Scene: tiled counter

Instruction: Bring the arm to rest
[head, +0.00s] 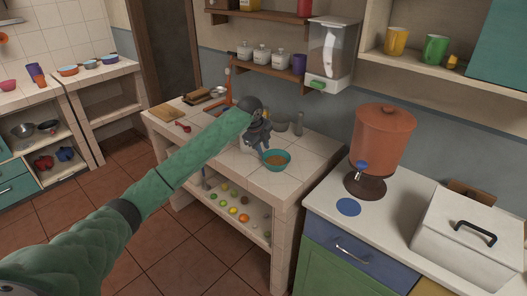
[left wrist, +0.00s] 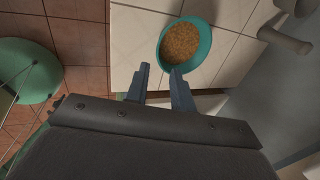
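My left arm reaches in from the left in the head view, and its gripper (head: 262,148) is above the tiled counter (head: 310,150). In the left wrist view the two fingers (left wrist: 160,70) stand apart with nothing between them. A teal bowl (head: 276,160) with brown, grainy contents sits upright on the counter just beyond the fingertips. It also shows in the left wrist view (left wrist: 206,62), with its rim close to one fingertip; I cannot tell if they touch. My right gripper is out of view.
A lidded brown dispenser (head: 383,135) and a white box (head: 470,235) stand on the right counter. A clear dispenser (head: 328,55) hangs on the wall above. A cutting board (head: 165,112) lies on the tiled counter's left. Open floor (head: 140,165) lies left of the counter.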

